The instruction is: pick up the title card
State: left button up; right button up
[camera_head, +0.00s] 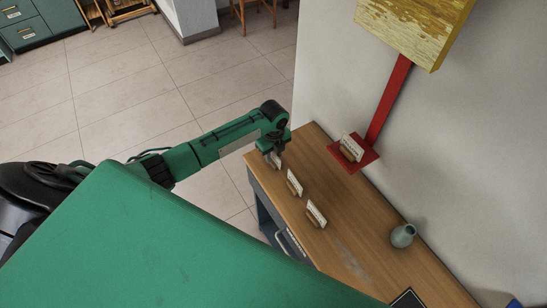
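The farthest card (277,163) is at the counter's far left end, partly hidden by my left gripper (273,156). My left gripper points down at this card, and its fingers overlap it. I cannot tell whether they are closed on it. A second card (294,183) and a third card (316,213) stand in a row nearer to me. Another card (351,148) stands on a red plate (366,156) by the wall. My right gripper is out of view.
A grey-green vase (402,235) stands on the counter near the wall. A red upright (390,98) rises from the plate to a yellow, worn panel (415,28). A dark flat object (407,299) lies at the bottom. The counter between the third card and the vase is clear.

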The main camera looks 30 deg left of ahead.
pick_arm(q)
jog(key=shift+f, duration=0.2)
dwell(0.6)
grip_shut()
